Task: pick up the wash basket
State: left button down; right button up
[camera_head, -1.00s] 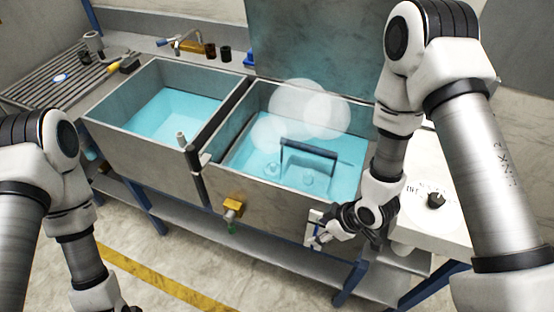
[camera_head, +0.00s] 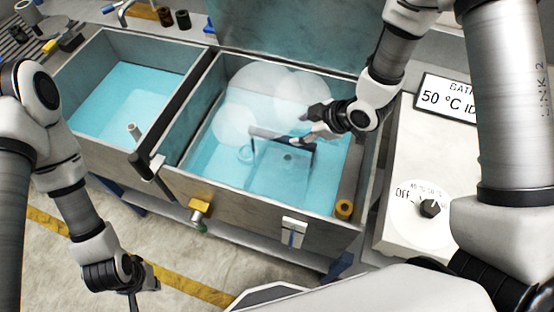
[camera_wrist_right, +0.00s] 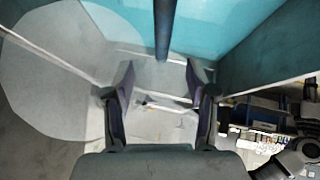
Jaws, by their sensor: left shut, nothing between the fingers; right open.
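The wash basket (camera_head: 283,172) sits in the blue water of the right-hand basin, partly veiled by pale steam. Its dark handle (camera_head: 266,133) stands up above the water. My right gripper (camera_head: 308,125) is over this basin, close to the right end of the handle. In the right wrist view, the open fingers (camera_wrist_right: 160,85) are apart and the dark handle bar (camera_wrist_right: 163,30) lies ahead, in line with the gap between them. I cannot see contact with it. My left gripper (camera_head: 137,298) is shut and empty, low in front of the basins.
The left basin (camera_head: 128,108) holds blue water. A raised lid (camera_head: 300,40) stands behind the right basin. A control box (camera_head: 425,170) with a dial is on the right. A brass valve (camera_head: 200,208) sticks out in front.

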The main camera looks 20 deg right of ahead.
aim_at(284, 138)
jog(key=x, duration=1)
jog(key=shift+s+d+f+p, duration=0.15)
jog(key=shift+s+f+p, duration=0.15)
jog(key=shift+s, duration=0.05)
jog(key=shift+w+f, duration=0.2)
jog(key=shift+f, duration=0.05)
pick_arm(q)
jog(key=shift+w+a+f, duration=0.2)
jog(key=shift+a+f, duration=0.05)
jog(key=shift+f, duration=0.1)
pick_arm(e)
jog(key=shift+r, duration=0.15)
grip_shut()
